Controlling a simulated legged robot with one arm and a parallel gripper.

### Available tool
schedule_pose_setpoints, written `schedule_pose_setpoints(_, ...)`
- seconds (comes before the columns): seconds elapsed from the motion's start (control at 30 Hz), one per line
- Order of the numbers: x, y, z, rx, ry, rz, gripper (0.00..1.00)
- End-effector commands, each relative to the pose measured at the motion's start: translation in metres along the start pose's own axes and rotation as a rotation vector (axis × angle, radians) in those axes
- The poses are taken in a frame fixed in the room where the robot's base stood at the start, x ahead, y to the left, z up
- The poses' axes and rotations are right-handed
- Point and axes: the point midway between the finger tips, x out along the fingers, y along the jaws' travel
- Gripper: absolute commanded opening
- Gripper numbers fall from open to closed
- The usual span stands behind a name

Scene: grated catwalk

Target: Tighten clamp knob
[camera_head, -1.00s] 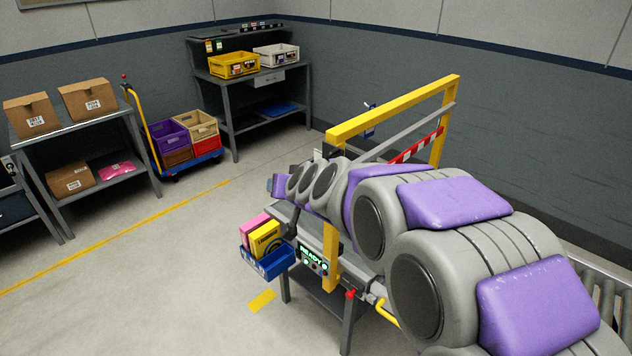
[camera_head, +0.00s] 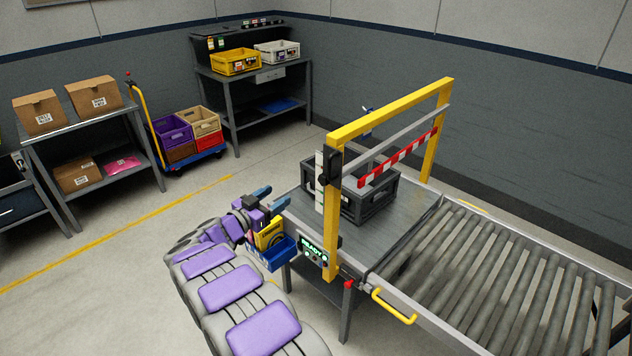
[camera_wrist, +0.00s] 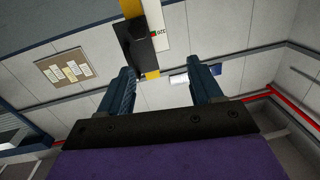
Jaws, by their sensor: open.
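My gripper (camera_head: 271,199) is open and empty, left of the yellow gate frame (camera_head: 333,225) and near the table's left edge. Its two blue fingers also show in the wrist view (camera_wrist: 165,80). A black clamp-like part (camera_head: 330,166) sits on the frame's near post, beside a white marked strip (camera_head: 319,182). In the wrist view a black part (camera_wrist: 138,45) on a yellow post appears above and beyond the left finger. I cannot make out a separate knob on it.
A dark crate (camera_head: 375,205) stands on the table behind the near post, under a red-white striped bar (camera_head: 400,158). A roller conveyor (camera_head: 500,275) lies right. A blue bin (camera_head: 272,256) and a READY panel (camera_head: 312,252) hang at the table's front.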

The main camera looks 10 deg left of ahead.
Motion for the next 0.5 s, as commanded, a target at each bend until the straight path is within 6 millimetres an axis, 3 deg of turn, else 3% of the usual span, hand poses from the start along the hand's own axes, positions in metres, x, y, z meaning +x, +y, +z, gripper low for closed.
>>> schedule_pose_setpoints(0.23,-0.017,0.018,0.017,-0.048,0.028,0.108,0.65)
schedule_pose_setpoints(0.37,-0.007,0.019,0.018,-0.049,0.029,0.113,0.65)
schedule_pose_setpoints(0.5,0.015,0.023,0.017,-0.048,0.030,0.115,0.65)
